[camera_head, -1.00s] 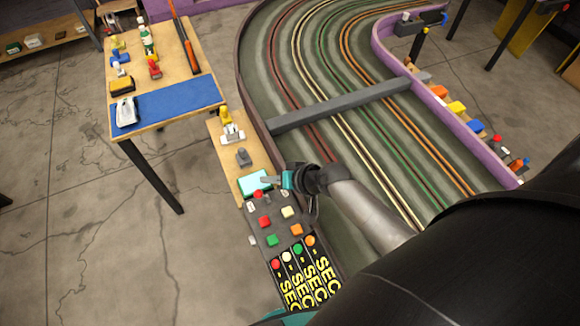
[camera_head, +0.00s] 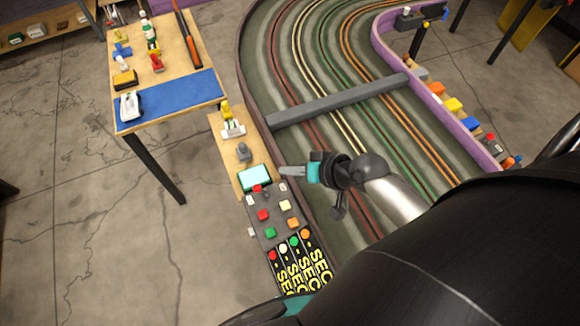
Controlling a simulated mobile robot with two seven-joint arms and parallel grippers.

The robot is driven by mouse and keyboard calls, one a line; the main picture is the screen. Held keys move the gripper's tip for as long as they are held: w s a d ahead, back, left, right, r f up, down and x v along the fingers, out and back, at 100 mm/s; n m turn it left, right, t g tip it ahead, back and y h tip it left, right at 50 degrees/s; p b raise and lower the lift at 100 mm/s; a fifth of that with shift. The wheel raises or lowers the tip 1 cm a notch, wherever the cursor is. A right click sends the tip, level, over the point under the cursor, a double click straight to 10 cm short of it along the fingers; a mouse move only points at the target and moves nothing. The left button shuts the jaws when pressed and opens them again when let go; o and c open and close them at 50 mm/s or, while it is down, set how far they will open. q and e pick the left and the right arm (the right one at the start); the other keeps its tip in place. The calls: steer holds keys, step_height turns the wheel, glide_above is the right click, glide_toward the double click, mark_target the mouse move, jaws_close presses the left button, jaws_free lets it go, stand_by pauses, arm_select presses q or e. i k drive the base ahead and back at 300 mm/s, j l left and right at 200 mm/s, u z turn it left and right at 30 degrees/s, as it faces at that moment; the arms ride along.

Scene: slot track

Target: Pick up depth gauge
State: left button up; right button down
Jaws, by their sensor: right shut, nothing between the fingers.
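My right gripper (camera_head: 291,171) comes in from the right, shut and empty. In this view its fingertips show just right of the light teal screen (camera_head: 256,178), over the edge of the slot track. No depth gauge can be named for certain at this size. A small yellow and white device (camera_head: 231,124) on the narrow wooden ledge (camera_head: 221,152) may be it. A small grey piece (camera_head: 243,152) stands between that device and the screen. Both are apart from the gripper. My left gripper does not show.
A control panel (camera_head: 277,218) with coloured buttons lies below the screen. The slot track (camera_head: 330,150) with a grey crossbar (camera_head: 340,101) fills the middle. A wooden table (camera_head: 180,62) with a blue mat (camera_head: 180,102) and small items stands left. Coloured blocks line the track's right side.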

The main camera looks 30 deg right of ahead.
mark_target(233, 129)
steer(key=k+j, duration=0.2)
steer(key=j, duration=0.2)
steer(key=k+j, duration=0.45)
steer(key=j, duration=0.3)
